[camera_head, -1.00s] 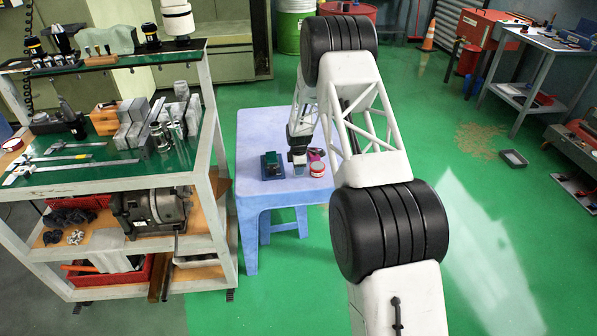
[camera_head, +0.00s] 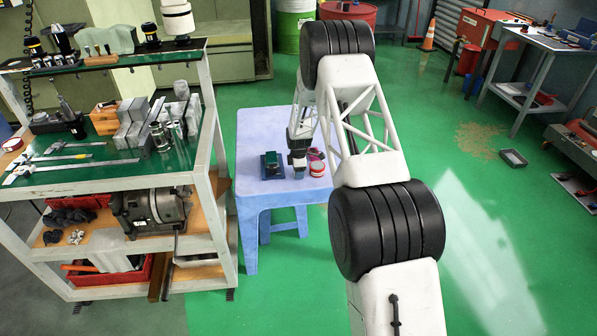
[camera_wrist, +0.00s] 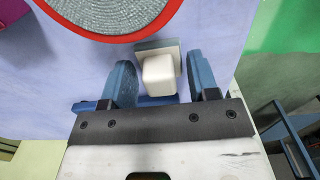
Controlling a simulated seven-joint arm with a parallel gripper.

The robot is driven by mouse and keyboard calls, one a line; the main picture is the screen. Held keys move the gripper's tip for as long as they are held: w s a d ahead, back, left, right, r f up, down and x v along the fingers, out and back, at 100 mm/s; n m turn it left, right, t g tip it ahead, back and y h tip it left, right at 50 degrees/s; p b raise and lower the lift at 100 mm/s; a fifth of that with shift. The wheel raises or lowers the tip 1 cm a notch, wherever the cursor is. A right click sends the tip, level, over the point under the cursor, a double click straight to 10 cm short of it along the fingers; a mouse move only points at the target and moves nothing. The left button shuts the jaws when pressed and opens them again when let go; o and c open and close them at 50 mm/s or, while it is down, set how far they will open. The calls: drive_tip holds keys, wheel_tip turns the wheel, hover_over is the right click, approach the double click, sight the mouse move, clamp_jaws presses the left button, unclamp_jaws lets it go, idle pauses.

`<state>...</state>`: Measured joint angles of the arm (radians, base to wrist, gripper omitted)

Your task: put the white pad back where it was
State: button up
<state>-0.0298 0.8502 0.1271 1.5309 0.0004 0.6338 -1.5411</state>
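The white pad (camera_wrist: 158,75) shows in the wrist view as a small pale block with a grey-green flat part (camera_wrist: 157,47) at its far side. It lies between the two blue fingers of my gripper (camera_wrist: 160,82). The fingers are apart, with a narrow gap visible on the right side of the pad; contact on the left is hard to tell. In the head view my gripper (camera_head: 297,160) is low over the pale blue table (camera_head: 258,125), and I cannot make out the pad there.
A red-rimmed round item (camera_wrist: 112,37) lies close beyond the pad; the head view shows it (camera_head: 317,169) right of my gripper. A magenta item (camera_wrist: 10,14) is beside it. A dark green and blue item (camera_head: 271,165) stands left of my gripper. The tooling cart (camera_head: 205,130) is farther left.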

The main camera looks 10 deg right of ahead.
drive_tip(key=shift+r, duration=0.15)
wheel_tip(320, 180, up, 12)
idle(0.9)
drive_tip(key=shift+r, duration=0.1)
idle(0.6)
